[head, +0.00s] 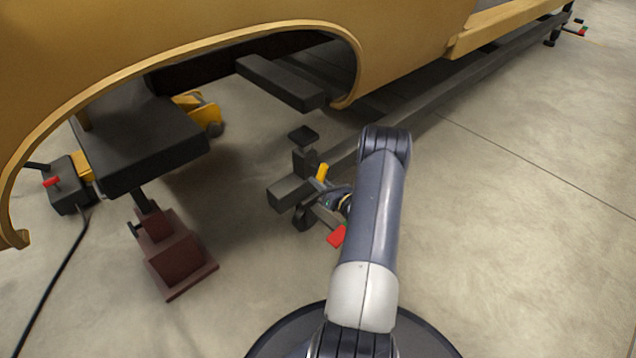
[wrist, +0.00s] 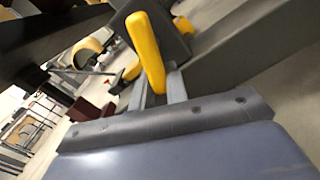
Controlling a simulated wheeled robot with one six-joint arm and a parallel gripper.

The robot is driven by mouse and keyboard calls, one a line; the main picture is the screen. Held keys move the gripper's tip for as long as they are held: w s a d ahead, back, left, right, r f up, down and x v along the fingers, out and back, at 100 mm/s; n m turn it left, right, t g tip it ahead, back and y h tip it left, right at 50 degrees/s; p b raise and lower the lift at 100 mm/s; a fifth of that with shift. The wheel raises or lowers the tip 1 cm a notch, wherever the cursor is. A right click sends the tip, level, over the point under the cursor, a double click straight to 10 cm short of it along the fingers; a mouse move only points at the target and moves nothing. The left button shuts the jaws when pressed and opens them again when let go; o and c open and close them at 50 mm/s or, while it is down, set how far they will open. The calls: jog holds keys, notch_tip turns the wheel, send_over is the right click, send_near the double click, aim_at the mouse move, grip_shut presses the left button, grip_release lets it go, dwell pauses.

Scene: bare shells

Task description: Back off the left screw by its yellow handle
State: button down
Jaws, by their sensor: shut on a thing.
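The yellow handle (head: 322,171) stands near the end of the dark beam under the car shell. In the wrist view the yellow handle (wrist: 146,48) is large and tilted, with its lower end between my two grey fingers. My gripper (wrist: 158,82) is shut on it. In the head view my gripper (head: 329,190) is small and partly hidden by my wrist, just below the handle. The screw itself cannot be made out behind the handle and gripper.
A red handle (head: 337,236) sits just below my gripper. The yellow car shell (head: 420,35) overhangs close above. A dark red stand (head: 177,255) and a black block (head: 150,140) are at left. A cable (head: 60,275) crosses the floor. Floor at right is clear.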

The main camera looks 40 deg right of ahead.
jog(key=n, duration=0.2)
jog(key=d+n, duration=0.1)
jog(key=n, duration=0.1)
jog(key=shift+f+n, duration=0.15)
jog(key=shift+n, duration=0.25)
jog(key=shift+d, duration=0.15)
jog(key=c, duration=1.4)
grip_release()
jog(key=s+p, duration=0.3)
jog(key=s, duration=0.7)
jog(key=shift+s+d, duration=0.35)
jog(key=shift+d, duration=0.05)
